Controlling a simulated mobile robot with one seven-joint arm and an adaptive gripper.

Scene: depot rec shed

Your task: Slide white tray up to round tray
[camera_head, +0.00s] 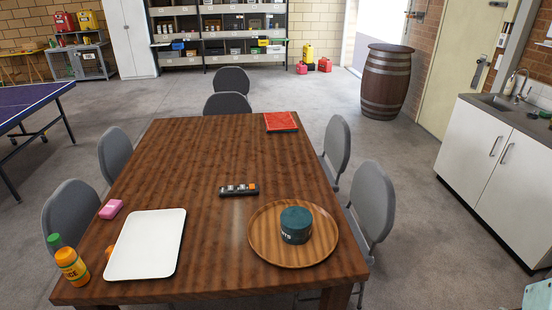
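The white tray (146,244) is a flat rectangle with rounded corners. It lies on the left front part of the brown wooden table (215,160). The round tray (268,252) is wooden and lies on the right front part of the table. A dark teal cylindrical tin (296,225) stands on the round tray. A clear gap of bare table lies between the two trays. My gripper is not in view.
A pink block (111,209) and an orange juice bottle with a green cap (71,264) are near the white tray's left side. A dark remote-like object (239,190) lies mid-table, behind the gap. A red book (281,122) lies at the far end. Grey chairs (371,200) surround the table.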

